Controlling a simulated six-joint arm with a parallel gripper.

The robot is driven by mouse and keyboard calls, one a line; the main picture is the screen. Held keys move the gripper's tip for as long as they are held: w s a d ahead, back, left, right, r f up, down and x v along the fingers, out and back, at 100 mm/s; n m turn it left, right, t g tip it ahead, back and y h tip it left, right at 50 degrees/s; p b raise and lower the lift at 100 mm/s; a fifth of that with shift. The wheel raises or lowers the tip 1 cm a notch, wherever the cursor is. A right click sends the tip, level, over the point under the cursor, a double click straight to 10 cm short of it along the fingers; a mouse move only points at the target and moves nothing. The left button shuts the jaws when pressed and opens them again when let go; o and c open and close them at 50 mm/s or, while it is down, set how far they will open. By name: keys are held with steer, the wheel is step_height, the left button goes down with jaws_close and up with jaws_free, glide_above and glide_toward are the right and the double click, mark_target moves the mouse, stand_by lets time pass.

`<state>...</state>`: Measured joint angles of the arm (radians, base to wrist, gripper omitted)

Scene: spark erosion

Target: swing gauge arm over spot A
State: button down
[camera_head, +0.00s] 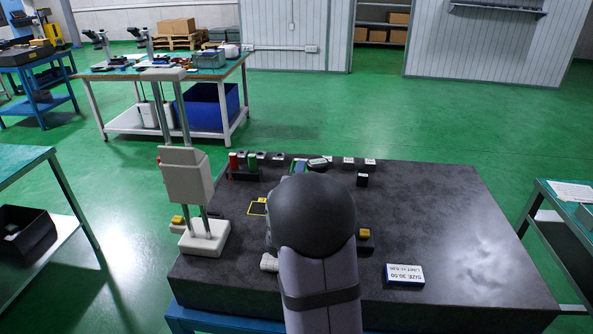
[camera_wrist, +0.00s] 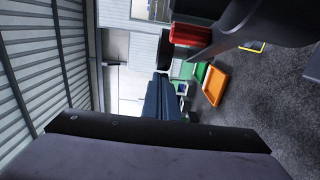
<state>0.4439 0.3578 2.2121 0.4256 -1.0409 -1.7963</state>
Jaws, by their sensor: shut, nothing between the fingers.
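A pale gauge stand (camera_head: 205,236) with two posts and a grey block (camera_head: 186,177) stands at the left of the dark worktop. I cannot make out a separate swing arm on it. A yellow-outlined square (camera_head: 258,207), perhaps spot A, lies right of the stand; its letter is not readable. A piece of yellow outline shows in the wrist view (camera_wrist: 252,46). In the head view my own dark arm hides my gripper and the worktop's middle. In the wrist view my gripper (camera_wrist: 165,78) appears as dark fingers, shut and empty, apart from the stand.
Red and green cylinders (camera_head: 233,161) and several small dark blocks line the worktop's far edge. A yellow-topped block (camera_head: 364,235) and a size label block (camera_head: 404,275) sit at right. An orange tray (camera_wrist: 215,85) shows in the wrist view. The worktop's right side is clear.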

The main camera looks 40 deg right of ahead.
mark_target(316, 162)
steer(key=d+m+g+h+p, duration=0.2)
steer(key=shift+d+r+g, duration=0.15)
steer(key=shift+d+g, duration=0.2)
steer(key=shift+g, duration=0.05)
steer(key=shift+s+d+m+g+h+p, duration=0.2)
steer(key=shift+d+m+g+h+p, duration=0.15)
steer(key=shift+d, duration=0.2)
steer(key=shift+s+d+m+g+h+p, duration=0.2)
steer(key=shift+d+m+g+p, duration=0.1)
steer(key=shift+d+g, duration=0.2)
steer(key=shift+s+d, duration=0.1)
steer(key=shift+d, duration=0.3)
steer(key=shift+a, duration=0.1)
